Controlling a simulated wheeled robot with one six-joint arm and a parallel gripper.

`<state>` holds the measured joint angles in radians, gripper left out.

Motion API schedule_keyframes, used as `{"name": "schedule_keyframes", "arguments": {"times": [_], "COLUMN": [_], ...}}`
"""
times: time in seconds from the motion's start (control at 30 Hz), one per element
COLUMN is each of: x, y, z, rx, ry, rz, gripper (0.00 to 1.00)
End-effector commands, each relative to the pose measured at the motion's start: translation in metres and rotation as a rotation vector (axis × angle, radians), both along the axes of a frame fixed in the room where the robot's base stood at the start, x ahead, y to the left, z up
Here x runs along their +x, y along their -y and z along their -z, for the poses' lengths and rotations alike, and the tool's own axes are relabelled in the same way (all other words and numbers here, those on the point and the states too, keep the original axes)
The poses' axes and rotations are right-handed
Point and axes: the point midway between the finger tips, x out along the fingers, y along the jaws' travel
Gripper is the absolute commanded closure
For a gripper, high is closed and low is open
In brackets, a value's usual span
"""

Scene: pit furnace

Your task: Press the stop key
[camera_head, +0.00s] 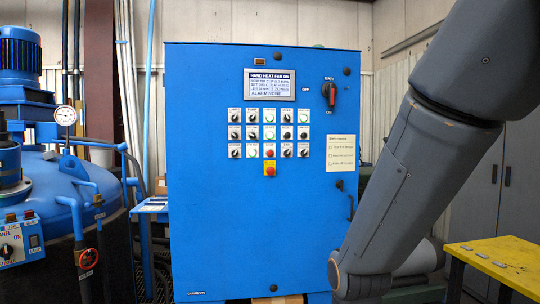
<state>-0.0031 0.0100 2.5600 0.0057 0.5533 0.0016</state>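The blue control cabinet (210,210) faces me in the middle. Its front carries rows of small black knobs and buttons on white plates. In the lowest row is a red button (269,152). Just below it is a larger red mushroom button (269,170) on a yellow plate. The labels are too small to read, so I cannot tell which key is marked stop. My grey arm (430,150) comes down on the right and bends near the cabinet's lower right edge. My gripper is not in view.
A display (268,84) on the cabinet reads "ALARM NONE". A red rotary switch (329,93) and a paper note (341,153) are to its right. A blue tank (50,190) with a gauge stands at left, a yellow table (505,262) at lower right.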

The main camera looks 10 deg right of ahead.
Motion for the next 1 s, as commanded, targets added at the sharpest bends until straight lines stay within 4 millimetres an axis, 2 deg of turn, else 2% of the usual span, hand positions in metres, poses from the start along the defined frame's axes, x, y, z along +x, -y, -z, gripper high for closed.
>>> {"name": "schedule_keyframes", "arguments": {"times": [0.03, 0.1, 0.13, 1.0], "x": [0.0000, 0.0000, 0.0000, 0.0000], "y": [0.0000, 0.0000, 0.0000, 0.0000], "z": [0.0000, 0.0000, 0.0000, 0.0000], "rx": [0.000, 0.000, 0.000, 0.000], "ry": [0.000, 0.000, 0.000, 0.000], "rz": [0.000, 0.000, 0.000, 0.000], "gripper": [0.87, 0.99, 1.00, 1.00]}}
